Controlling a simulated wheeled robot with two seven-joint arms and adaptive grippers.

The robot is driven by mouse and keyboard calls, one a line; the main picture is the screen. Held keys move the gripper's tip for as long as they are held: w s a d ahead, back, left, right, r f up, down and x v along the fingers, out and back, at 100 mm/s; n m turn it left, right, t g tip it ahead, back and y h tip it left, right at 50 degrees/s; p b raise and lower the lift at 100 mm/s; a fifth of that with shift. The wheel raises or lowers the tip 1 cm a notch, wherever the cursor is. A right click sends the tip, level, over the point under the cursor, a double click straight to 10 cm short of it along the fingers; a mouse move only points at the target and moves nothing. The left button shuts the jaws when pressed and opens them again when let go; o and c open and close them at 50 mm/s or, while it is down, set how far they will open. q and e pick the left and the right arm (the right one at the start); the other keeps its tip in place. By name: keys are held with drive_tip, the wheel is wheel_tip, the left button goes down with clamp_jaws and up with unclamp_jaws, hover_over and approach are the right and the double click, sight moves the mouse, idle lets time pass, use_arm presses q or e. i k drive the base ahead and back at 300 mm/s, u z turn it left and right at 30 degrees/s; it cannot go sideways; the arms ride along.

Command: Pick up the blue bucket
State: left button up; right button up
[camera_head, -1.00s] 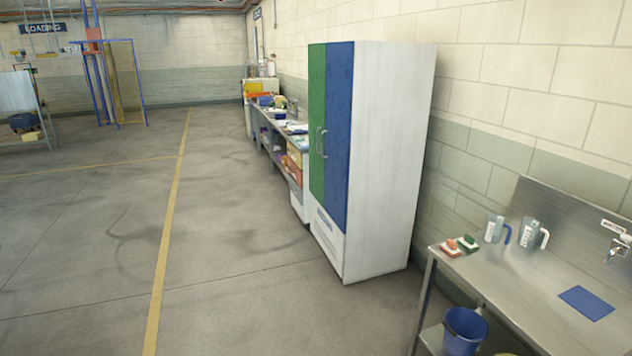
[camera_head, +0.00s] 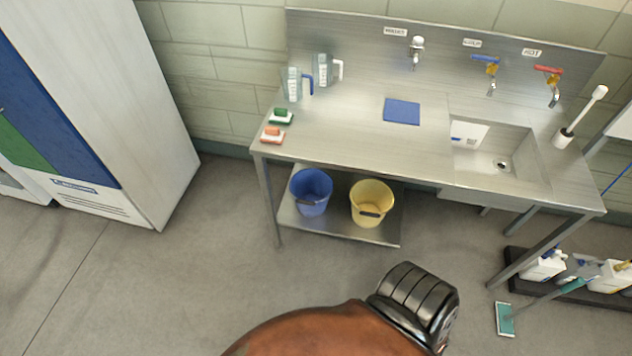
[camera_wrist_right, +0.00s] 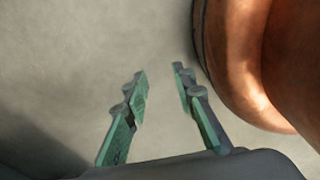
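The blue bucket (camera_head: 312,188) stands upright on the lower shelf (camera_head: 335,228) of the steel sink table, at the left end. Its dark handle hangs at the front. A yellow bucket (camera_head: 371,203) stands to its right on the same shelf, a small gap apart. In the right wrist view my right gripper (camera_wrist_right: 162,72) is open and empty, with its two green-padded fingers apart over bare grey floor. No bucket shows in that view. Neither gripper shows in the head view, and my left gripper is not seen at all.
The tabletop (camera_head: 350,125) overhangs the shelf, with a leg (camera_head: 268,203) at its left corner. A cabinet (camera_head: 125,110) stands left. Cleaning bottles (camera_head: 545,265) and a green mop (camera_head: 505,319) are at right. Floor in front is clear.

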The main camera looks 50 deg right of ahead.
sight(314, 184)
drive_tip(key=z, duration=0.85)
drive_tip(key=i, duration=1.65)
drive_tip(key=z, duration=0.95)
